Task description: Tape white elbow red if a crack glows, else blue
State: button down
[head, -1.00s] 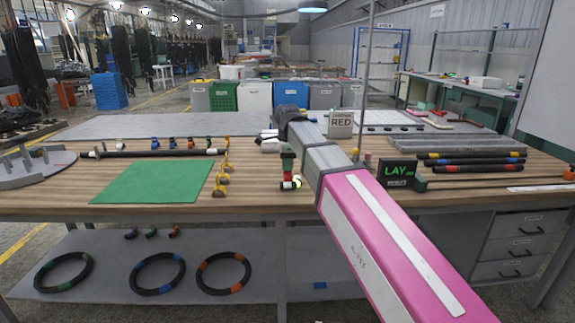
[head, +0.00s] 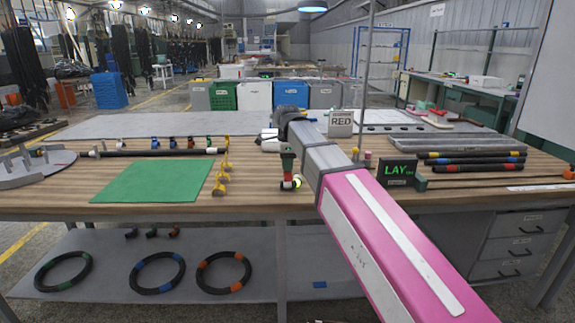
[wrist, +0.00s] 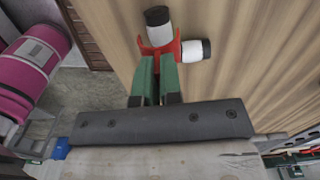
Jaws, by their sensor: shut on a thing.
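The white elbow (wrist: 172,41) has black ends and shows at the top of the wrist view, with a red band (wrist: 161,50) at its corner. My gripper (wrist: 155,82) has green fingers that are close together and shut on the red piece at the elbow. In the head view my gripper (head: 288,150) points down over the bench, with the white elbow (head: 287,185) just below it. I cannot tell whether the elbow touches the bench top.
A green mat (head: 155,180) lies to the left, with yellow fittings (head: 221,180) along its right edge. A LAY display (head: 397,171) and several banded black hoses (head: 475,160) are to the right.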

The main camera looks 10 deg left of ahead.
aim_at(287, 173)
jog(key=shift+f, duration=1.85)
dwell(0.6)
jog(key=c, duration=1.2)
grip_release()
jog(key=shift+r, duration=0.1)
